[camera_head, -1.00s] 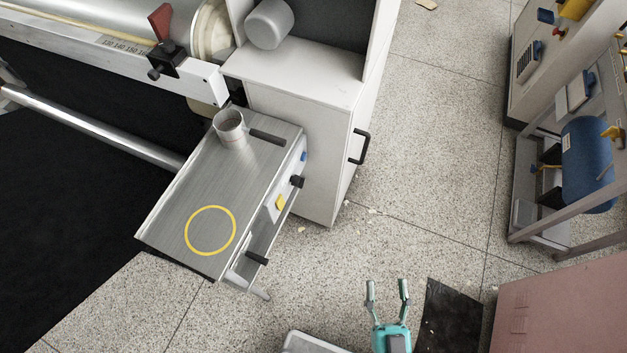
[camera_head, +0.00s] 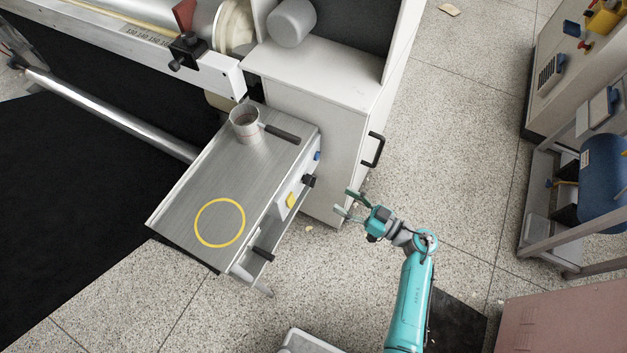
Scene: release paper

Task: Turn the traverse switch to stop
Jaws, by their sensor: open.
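My gripper (camera_head: 345,201) is open and empty, over the floor to the right of the small metal table, with its fingers pointing left. The table's narrow side panel (camera_head: 299,184) carries a black knob (camera_head: 309,181), a small blue part (camera_head: 317,156) and a yellow part (camera_head: 291,200). The black knob is just left of my fingertips with a gap between. I cannot tell for sure which control is the traverse switch, and any labels or its setting are too small to read.
The metal table (camera_head: 190,195) bears a grey cup (camera_head: 243,122) and a yellow ring mark (camera_head: 220,222). A black handle (camera_head: 263,254) sticks out at its lower right. A white cabinet (camera_head: 345,135) with a black handle (camera_head: 374,150) stands behind. Open floor (camera_head: 450,130) lies to the right.

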